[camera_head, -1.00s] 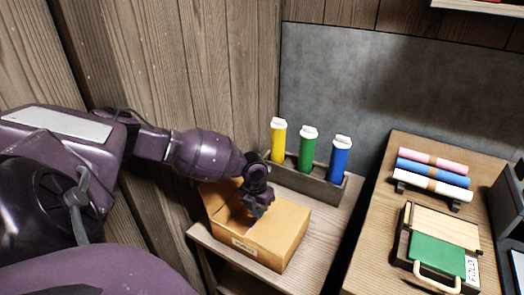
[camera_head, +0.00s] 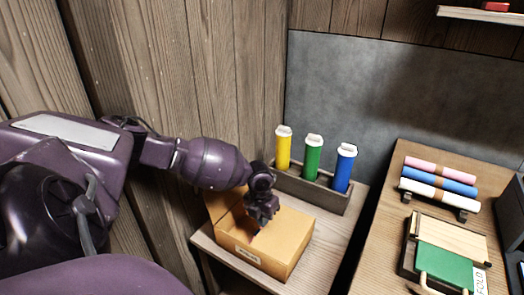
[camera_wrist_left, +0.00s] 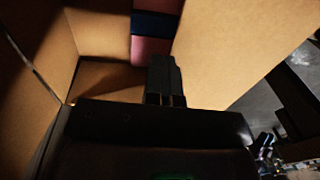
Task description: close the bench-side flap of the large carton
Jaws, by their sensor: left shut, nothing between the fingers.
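The large carton (camera_head: 238,248) is an open brown cardboard box with a label on its front, standing on the low wooden table. A flap (camera_head: 219,203) stands raised at its left rear. A cardboard panel (camera_head: 288,232) on the bench side covers part of the top; its exact angle is hard to tell. My left gripper (camera_head: 263,222) is shut and empty, pointing down at the opening beside this panel. In the left wrist view its fingers (camera_wrist_left: 166,82) are among the cardboard walls, with a broad panel (camera_wrist_left: 235,45) to the right. Pink and dark blue contents (camera_wrist_left: 152,25) show inside. My right gripper is out of view.
A grey holder (camera_head: 315,190) with yellow, green and blue tubes stands just behind the carton. A wooden wall is behind my arm.

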